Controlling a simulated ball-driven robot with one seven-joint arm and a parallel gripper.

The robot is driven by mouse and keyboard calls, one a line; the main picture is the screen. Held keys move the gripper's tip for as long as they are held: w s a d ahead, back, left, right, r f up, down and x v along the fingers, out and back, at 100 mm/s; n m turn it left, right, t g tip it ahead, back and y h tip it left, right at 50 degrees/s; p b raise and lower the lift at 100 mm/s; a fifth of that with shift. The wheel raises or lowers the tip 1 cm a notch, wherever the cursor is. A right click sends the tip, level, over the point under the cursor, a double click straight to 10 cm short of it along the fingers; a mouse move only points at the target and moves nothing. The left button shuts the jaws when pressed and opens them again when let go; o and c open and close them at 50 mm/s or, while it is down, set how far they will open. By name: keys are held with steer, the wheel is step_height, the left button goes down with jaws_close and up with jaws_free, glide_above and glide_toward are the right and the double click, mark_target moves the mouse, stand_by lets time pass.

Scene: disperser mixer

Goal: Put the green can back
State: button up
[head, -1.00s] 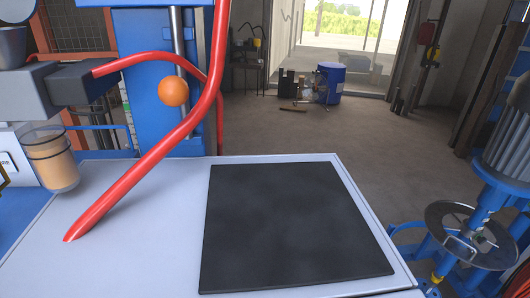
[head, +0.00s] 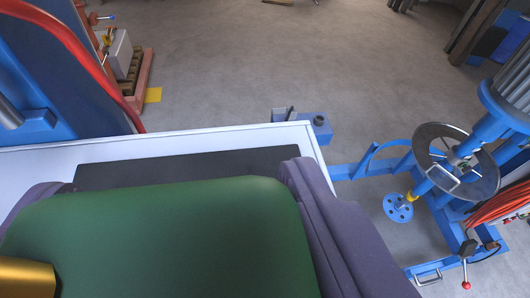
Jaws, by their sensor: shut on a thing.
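The green can (head: 165,240) fills the lower left and middle of the head view, very close to the camera. My gripper (head: 168,180) is shut on it, with a purple-grey finger on its left side and another on its right. The black mat (head: 200,168) on the white table (head: 190,140) shows only as a strip past the can. The can hides the rest of the mat, and I cannot tell whether the can's bottom touches anything.
A gold-coloured part (head: 25,277) shows at the lower left corner. A blue mixer (head: 455,160) with a round metal guard stands on the right, beyond the table's edge. A blue column (head: 60,70) with a red tube rises at upper left. Grey floor beyond the table is open.

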steer(key=shift+w+d, duration=0.25)
steer(key=shift+w, duration=0.05)
steer(key=f, duration=0.1)
steer(key=f+p, duration=0.1)
steer(key=f, duration=0.1)
steer(key=shift+w+f, duration=0.25)
steer(key=shift+f, duration=0.1)
steer(key=shift+s+r, duration=0.1)
steer(key=shift+s, duration=0.05)
steer(key=shift+f, duration=0.2)
steer(key=o, duration=1.2)
steer(key=shift+r, duration=0.1)
